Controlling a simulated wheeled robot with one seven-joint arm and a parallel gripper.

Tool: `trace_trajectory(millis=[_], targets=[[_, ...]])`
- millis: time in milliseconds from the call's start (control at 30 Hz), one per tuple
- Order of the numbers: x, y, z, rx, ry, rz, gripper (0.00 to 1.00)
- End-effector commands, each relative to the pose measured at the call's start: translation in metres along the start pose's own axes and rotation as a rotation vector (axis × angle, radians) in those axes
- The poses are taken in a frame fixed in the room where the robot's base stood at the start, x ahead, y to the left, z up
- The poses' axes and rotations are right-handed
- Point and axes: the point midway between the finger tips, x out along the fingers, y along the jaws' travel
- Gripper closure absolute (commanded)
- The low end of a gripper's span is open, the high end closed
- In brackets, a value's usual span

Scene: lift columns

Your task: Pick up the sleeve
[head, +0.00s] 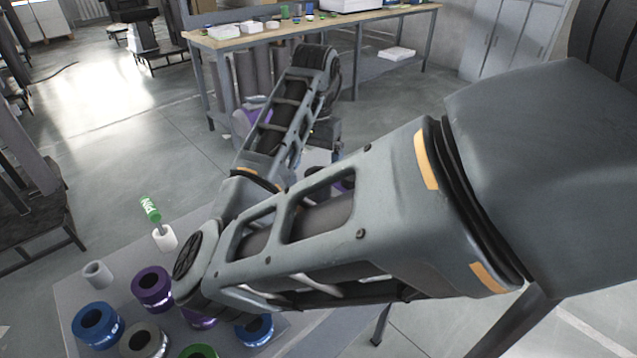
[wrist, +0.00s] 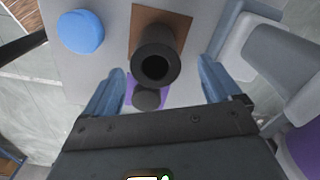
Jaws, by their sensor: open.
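A dark hollow cylinder (wrist: 157,58), which looks like the sleeve, stands on a brown square (wrist: 178,18) in the wrist view. Its round opening faces the camera. My gripper (wrist: 162,70) is open, with one blue-grey finger on each side of the cylinder. There are visible gaps between the fingers and the cylinder, and I cannot tell how far down the fingertips reach.
A blue round piece (wrist: 81,31) stands left of the cylinder. A small dark round piece (wrist: 147,98) sits on a purple square near the gripper palm. The head view shows several coloured rings, including a purple ring (head: 152,288), and a green PIN piece (head: 150,209) on the near table.

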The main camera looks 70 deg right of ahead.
Motion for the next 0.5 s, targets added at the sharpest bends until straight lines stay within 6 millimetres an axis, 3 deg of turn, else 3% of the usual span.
trace_trajectory(millis=[500], targets=[[0.061,0.005,0.000,-0.002,-0.001,0.002,0.09]])
